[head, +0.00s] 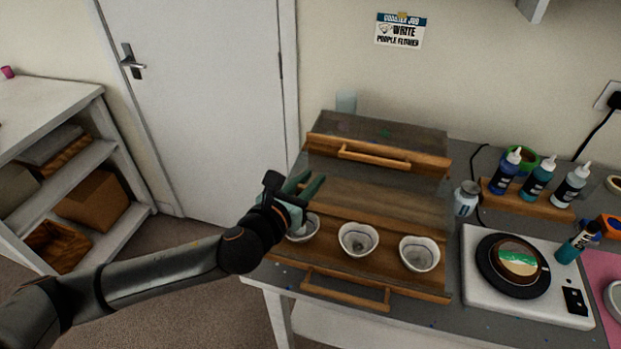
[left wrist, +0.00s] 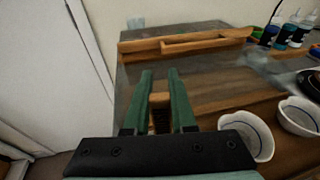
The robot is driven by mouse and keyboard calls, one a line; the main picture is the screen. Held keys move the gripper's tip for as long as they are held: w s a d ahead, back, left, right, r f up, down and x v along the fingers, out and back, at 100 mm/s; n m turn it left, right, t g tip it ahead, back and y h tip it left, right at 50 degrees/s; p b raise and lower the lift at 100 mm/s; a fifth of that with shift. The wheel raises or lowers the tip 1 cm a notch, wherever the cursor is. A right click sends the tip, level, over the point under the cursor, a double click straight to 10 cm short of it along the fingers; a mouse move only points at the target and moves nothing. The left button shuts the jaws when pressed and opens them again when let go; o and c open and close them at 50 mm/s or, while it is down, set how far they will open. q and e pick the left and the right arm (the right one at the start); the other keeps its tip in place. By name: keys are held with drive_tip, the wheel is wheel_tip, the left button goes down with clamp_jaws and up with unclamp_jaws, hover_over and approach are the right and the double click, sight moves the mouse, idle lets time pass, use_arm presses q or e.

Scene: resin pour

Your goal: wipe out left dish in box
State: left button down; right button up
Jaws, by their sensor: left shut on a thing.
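Three white dishes stand in a row in the wooden box (head: 392,287). The left dish (head: 304,233) is partly hidden behind my left gripper (head: 306,184). The middle dish (head: 358,240) and right dish (head: 419,254) show grey insides. In the left wrist view a dish (left wrist: 262,146), partly covered by the gripper body, is right of the fingers. My left gripper, over the box's left side, is shut on a small tan, wooden-looking piece (left wrist: 159,99) between its green fingers. What that piece is, and whether it touches the dish, I cannot tell. My right gripper is not in view.
A wooden handle bar (head: 375,155) crosses the box's raised back part. To the right are a jar (head: 466,198), bottles in a wooden rack (head: 530,205) and a white scale (head: 480,298) with a round black plate. A white shelf (head: 118,235) stands at left.

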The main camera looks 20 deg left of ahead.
use_arm(q)
wheel_tip(320, 180, up, 7)
idle(0.6)
idle(0.5)
